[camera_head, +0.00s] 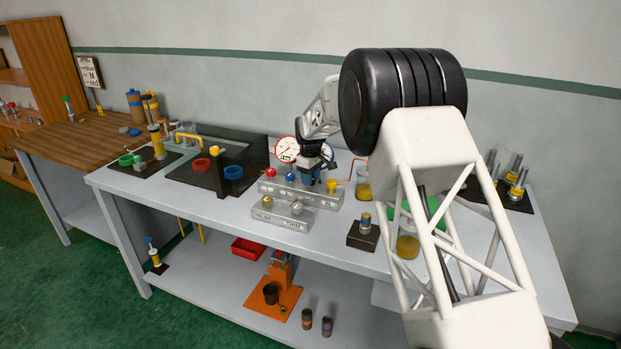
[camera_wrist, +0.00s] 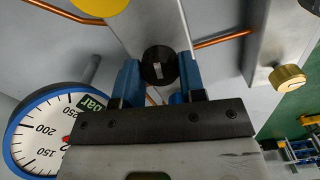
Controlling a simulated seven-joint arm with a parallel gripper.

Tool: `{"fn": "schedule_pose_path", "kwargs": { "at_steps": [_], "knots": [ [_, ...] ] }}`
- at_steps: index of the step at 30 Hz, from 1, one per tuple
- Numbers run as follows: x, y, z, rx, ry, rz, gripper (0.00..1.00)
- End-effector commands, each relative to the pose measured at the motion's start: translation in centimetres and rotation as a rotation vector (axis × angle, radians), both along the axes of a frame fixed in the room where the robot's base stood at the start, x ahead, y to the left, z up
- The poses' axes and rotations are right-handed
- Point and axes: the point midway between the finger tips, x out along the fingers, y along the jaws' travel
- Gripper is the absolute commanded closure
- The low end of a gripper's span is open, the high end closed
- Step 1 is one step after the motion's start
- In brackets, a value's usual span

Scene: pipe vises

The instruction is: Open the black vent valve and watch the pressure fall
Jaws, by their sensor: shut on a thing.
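The black vent valve knob (camera_wrist: 157,54) with a pale index mark sits between the two blue fingers of my gripper (camera_wrist: 159,82) in the wrist view. The fingers are shut on its sides. A blue-rimmed pressure gauge (camera_wrist: 48,128), marked in bar, stands to the left and appears upside down; my gripper body hides part of its dial, and I cannot read its needle. In the head view my gripper (camera_head: 311,172) is over the metal manifold block (camera_head: 300,193), and the black knob is hidden there.
Red (camera_head: 270,171), blue (camera_head: 290,177) and yellow (camera_head: 331,186) knobs stand close around my gripper on the block. A red-rimmed gauge (camera_head: 287,149) is just behind. Copper tubing (camera_wrist: 222,39) runs beside the knob.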

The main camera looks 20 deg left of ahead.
Motion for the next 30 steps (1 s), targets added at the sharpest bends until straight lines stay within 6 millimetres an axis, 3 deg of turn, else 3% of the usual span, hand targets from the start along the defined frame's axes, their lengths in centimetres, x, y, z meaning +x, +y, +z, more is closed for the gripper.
{"fn": "schedule_pose_path", "kwargs": {
  "at_steps": [4, 5, 10, 22, 30],
  "knots": [
    [0.0, 0.0, 0.1, 0.001, -0.001, 0.0, 0.86],
    [0.0, 0.0, 0.1, 0.001, -0.001, -0.001, 0.61],
    [0.0, 0.0, 0.1, 0.001, -0.001, -0.001, 0.37],
    [0.0, 0.0, 0.4, 0.001, -0.001, -0.001, 0.37],
    [0.0, 0.0, 2.7, 0.001, -0.001, -0.001, 0.37]
  ]
}}
